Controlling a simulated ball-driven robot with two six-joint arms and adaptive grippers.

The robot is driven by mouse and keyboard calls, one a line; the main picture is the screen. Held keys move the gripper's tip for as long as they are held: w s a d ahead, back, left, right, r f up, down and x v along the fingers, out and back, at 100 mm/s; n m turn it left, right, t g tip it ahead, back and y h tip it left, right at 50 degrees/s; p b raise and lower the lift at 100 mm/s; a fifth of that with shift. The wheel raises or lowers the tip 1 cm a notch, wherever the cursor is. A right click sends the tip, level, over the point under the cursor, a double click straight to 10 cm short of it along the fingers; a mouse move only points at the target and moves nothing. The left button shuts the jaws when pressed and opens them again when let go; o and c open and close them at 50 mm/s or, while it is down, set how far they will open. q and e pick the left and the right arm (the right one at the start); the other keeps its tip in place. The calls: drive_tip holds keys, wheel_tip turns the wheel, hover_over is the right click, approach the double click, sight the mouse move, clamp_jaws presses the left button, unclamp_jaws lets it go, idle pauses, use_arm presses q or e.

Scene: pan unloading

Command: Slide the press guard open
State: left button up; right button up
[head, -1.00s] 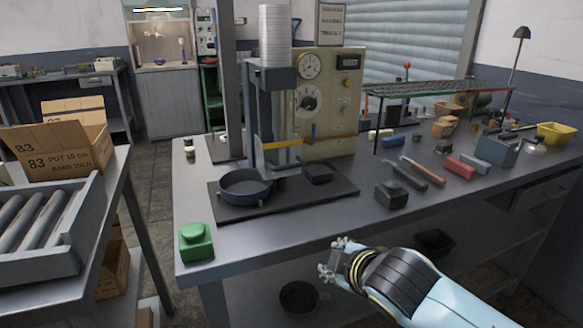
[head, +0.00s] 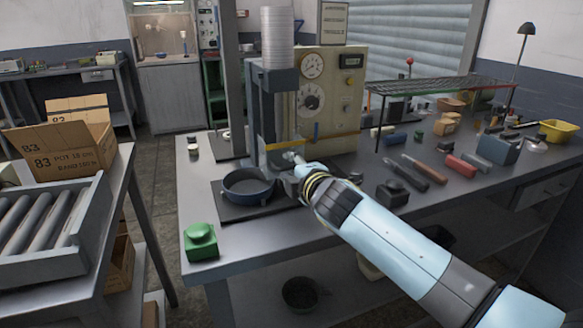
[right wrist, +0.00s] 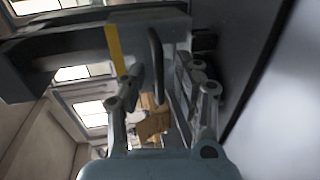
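The press (head: 328,100) stands on the metal bench, with a beige control box and a column in front. Its guard (head: 280,145) carries a yellow strip along the top edge and sits across the front of the press. My right gripper (head: 292,163) is at the guard's front, partly covering it. In the right wrist view, the yellow strip (right wrist: 114,50) and a dark upright handle (right wrist: 156,58) show ahead. My right gripper (right wrist: 165,85) has its fingers apart, with the handle between them; I see no clear grip on it. My left gripper is not in view.
A blue round pan (head: 246,187) lies on the press's dark base plate, close left of my gripper. A green button box (head: 201,240) sits at the bench's front left corner. A dark block (head: 392,193) and several tools lie to the right. A wire rack stands behind them.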

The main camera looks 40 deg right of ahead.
drive_tip(key=shift+w, duration=0.2)
drive_tip(key=shift+c, duration=0.2)
clamp_jaws()
drive_tip(key=shift+f, duration=0.1)
